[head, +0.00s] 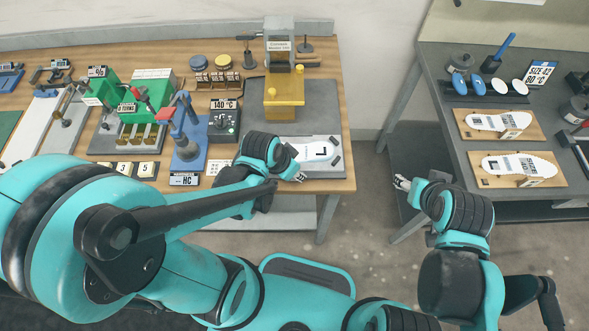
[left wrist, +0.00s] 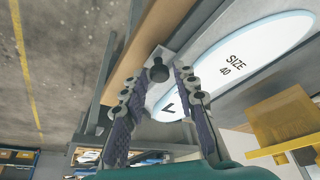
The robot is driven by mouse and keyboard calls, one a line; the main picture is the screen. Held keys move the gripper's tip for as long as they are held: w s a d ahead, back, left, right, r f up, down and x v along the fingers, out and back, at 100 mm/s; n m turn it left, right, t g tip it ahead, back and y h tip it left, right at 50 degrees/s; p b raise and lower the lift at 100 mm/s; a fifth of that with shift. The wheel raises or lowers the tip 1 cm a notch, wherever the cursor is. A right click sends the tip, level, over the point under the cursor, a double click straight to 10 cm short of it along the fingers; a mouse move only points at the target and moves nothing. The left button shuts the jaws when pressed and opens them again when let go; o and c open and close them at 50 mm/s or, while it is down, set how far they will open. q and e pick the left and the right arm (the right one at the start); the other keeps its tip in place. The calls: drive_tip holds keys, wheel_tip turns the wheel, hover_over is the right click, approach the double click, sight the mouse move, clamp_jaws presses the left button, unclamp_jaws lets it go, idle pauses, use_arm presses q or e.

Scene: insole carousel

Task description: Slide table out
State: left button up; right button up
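The grey-and-yellow mould unit (head: 283,93) stands at the right end of the wooden bench. In front of it lies a pale sliding plate carrying a white insole (head: 316,151), marked SIZE 40 in the left wrist view (left wrist: 235,66). A dark round knob (left wrist: 158,72) stands at the plate's near end. My left gripper (head: 296,172) is at this end. In the left wrist view its fingers (left wrist: 157,88) are apart, with the knob just beyond and between the tips. My right gripper (head: 401,183) is in the gap between the tables, away from the plate; its finger opening is too small to judge.
A blue press (head: 186,143), a 140 °C control box (head: 223,124) and green machines (head: 150,97) crowd the bench to the left. A grey table (head: 432,96) with insole boards (head: 518,168) stands at right. The floor between the tables is clear.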

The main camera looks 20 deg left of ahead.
use_arm(q)
drive_tip(key=shift+r, duration=0.1)
drive_tip(key=v, duration=1.1)
drive_tip(key=shift+s+r, duration=0.25)
drive_tip(key=shift+r, duration=0.1)
drive_tip(key=shift+a, duration=0.1)
drive_tip(key=a+n+t, duration=0.1)
drive_tip(key=n, duration=0.1)
drive_tip(key=w+a+n+t+y+b, duration=0.1)
drive_tip(key=n, duration=0.1)
drive_tip(key=a+n+t+y, duration=0.1)
drive_tip(key=a, duration=0.1)
drive_tip(key=shift+w+r+n, duration=0.35)
drive_tip(key=shift+r+n, duration=0.05)
idle(1.9)
